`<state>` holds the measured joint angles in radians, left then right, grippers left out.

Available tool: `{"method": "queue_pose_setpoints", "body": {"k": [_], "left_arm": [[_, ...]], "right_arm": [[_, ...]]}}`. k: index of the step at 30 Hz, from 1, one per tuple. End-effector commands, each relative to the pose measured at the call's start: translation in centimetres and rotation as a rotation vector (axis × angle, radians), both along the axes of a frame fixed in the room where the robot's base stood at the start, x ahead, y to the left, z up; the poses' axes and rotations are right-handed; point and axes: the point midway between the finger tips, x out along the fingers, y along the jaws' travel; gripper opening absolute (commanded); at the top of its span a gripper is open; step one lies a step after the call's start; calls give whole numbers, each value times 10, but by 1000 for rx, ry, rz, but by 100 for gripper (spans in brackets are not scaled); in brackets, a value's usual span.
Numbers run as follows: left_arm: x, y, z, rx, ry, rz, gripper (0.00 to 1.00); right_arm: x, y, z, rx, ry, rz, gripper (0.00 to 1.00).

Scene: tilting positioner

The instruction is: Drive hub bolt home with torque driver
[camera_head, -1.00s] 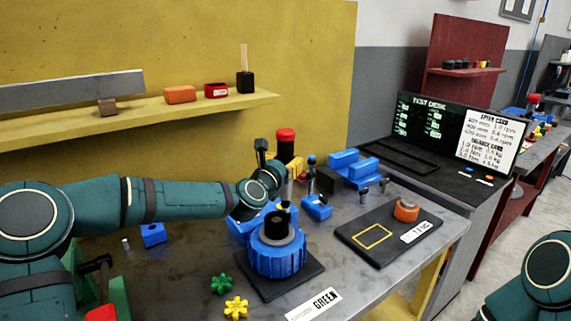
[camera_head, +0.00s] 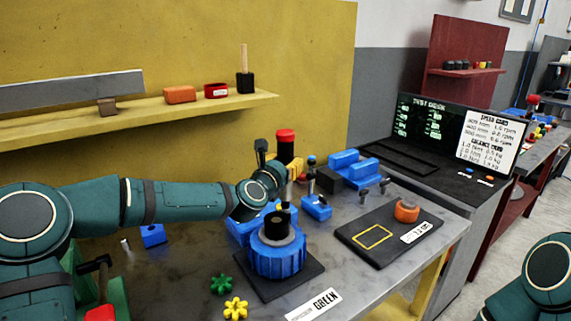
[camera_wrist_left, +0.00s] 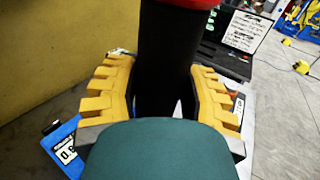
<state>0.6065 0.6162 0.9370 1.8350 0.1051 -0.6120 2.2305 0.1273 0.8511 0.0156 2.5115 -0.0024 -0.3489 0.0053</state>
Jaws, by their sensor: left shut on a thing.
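The torque driver is a black cylinder (camera_head: 285,150) with a red cap, standing upright above the hub. It fills the middle of the left wrist view (camera_wrist_left: 168,60). My left gripper (camera_head: 288,176) is shut on it, with yellow ribbed fingers on both sides. The hub (camera_head: 278,262) is a blue ribbed drum with a dark centre piece on top, sitting on a black plate (camera_head: 306,274). The driver's lower end is close above the hub's centre; I cannot tell whether it touches the bolt. The bolt itself is not clearly visible. My right gripper is out of view.
Blue blocks (camera_head: 317,207) stand behind the hub. A dark pad (camera_head: 375,255) with an orange-topped puck (camera_head: 406,211) lies to the right. A green gear (camera_head: 221,284) and a yellow gear (camera_head: 236,308) lie at front left. The test console (camera_head: 455,130) stands at the back right.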

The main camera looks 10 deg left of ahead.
Motion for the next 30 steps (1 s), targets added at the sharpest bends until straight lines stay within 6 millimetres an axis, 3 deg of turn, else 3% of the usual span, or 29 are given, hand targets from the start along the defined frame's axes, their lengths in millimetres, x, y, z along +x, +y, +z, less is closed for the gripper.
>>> {"method": "queue_pose_setpoints", "body": {"k": [30], "left_arm": [[0, 0, -3, 0, -2, 0, 0]], "right_arm": [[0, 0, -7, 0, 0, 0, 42]]}}
